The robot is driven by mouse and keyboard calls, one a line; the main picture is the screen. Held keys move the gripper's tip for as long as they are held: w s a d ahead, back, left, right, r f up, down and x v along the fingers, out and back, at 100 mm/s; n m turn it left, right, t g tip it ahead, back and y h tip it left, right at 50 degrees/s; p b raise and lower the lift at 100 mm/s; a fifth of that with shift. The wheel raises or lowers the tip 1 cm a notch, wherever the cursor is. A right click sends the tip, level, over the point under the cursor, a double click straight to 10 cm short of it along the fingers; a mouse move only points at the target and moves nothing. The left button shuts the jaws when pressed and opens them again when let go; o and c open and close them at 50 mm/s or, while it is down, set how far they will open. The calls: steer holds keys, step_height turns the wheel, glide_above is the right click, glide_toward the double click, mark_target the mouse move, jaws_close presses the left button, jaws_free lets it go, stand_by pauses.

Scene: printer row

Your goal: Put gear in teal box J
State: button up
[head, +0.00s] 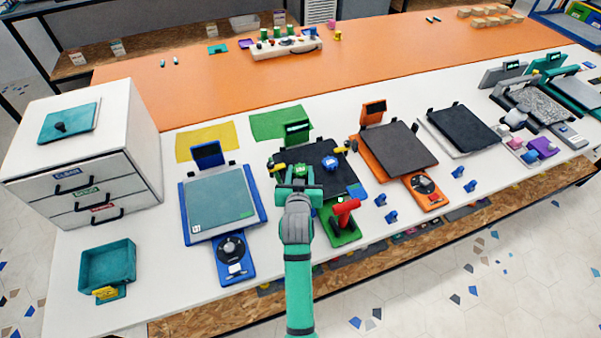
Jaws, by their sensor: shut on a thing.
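My gripper (299,179) is over the near part of the black printer plate (322,181). It is shut on a small green piece that looks like the gear (301,170); my gripper hides part of it. I cannot tell whether the piece touches the plate. The open teal box (107,264) stands at the front left of the white table, with a yellow tag (106,293) on its front. It looks empty, and its letter is too small to read.
A blue round piece (330,163) is on the black plate. A blue-framed printer (221,202) stands between my gripper and the box. A white drawer cabinet (92,158) is behind the box. A red-handled part (345,211) stands right of my arm.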

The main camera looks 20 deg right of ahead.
steer(key=shift+f, duration=0.1)
steer(key=shift+f, duration=0.1)
steer(key=o, duration=1)
steer(key=shift+d, duration=0.1)
steer(key=shift+a, duration=0.2)
